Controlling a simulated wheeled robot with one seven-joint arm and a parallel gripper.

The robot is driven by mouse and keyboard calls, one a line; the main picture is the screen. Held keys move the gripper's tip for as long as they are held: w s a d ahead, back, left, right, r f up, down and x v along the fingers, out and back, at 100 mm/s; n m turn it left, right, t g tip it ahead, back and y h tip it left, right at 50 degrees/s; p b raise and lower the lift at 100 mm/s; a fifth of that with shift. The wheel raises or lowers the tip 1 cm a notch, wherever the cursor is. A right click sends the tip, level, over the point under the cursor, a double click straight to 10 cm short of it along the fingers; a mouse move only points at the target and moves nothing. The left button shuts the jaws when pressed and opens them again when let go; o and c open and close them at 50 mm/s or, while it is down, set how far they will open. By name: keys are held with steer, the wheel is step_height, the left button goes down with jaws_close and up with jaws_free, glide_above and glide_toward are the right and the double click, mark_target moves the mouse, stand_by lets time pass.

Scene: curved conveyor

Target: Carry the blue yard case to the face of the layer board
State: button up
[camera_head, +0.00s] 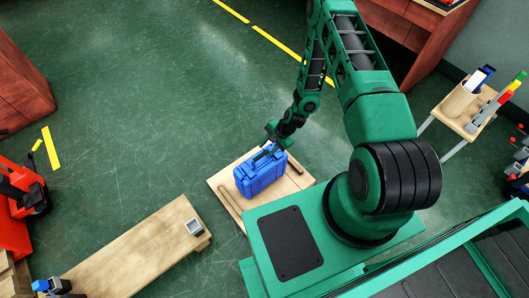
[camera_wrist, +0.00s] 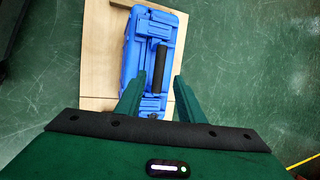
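The blue yard case (camera_head: 258,176) stands upright on a square light wooden board (camera_head: 222,186) with thin brown strips on it. In the wrist view the case (camera_wrist: 133,62) shows from above, with its black handle (camera_wrist: 160,68) on top. My gripper (camera_head: 275,143) is over the top of the case. In the wrist view my gripper (camera_wrist: 159,77) is open, with its green fingers on either side of the handle's near end. Whether they touch it I cannot tell. Which wooden surface is the layer board is not clear; the square board lies under the case.
A long wooden bench top (camera_head: 135,250) with a small grey block (camera_head: 194,227) stands at the lower left. A small table (camera_head: 462,108) with holders is at the right. Red cabinets (camera_head: 20,85) and a red machine (camera_head: 18,200) are at the left. Green floor between is open.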

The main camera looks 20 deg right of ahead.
steer(key=shift+v, duration=2.15)
steer(key=s+d+r+n+h, duration=0.15)
steer(key=d+r, duration=0.25)
steer(key=r, duration=0.7)
steer(key=s+d+r+n+g+h, duration=0.15)
steer(key=d+r, duration=0.25)
steer(key=r, duration=0.6)
steer(key=d+r+n+h, duration=0.1)
steer(key=d+r+n, duration=0.3)
steer(key=r, duration=0.7)
steer(key=s+d+r, duration=0.3)
steer(key=s+r, duration=0.9)
steer(key=r, duration=0.3)
steer(key=s+r, duration=0.3)
steer(key=s, duration=0.4)
steer(key=s+r, duration=0.3)
steer(key=s, duration=0.4)
steer(key=shift+s+a+r+n, duration=0.2)
steer(key=shift+a+r+n, duration=0.1)
steer(key=shift+a+r, duration=0.15)
steer(key=shift+g, duration=0.25)
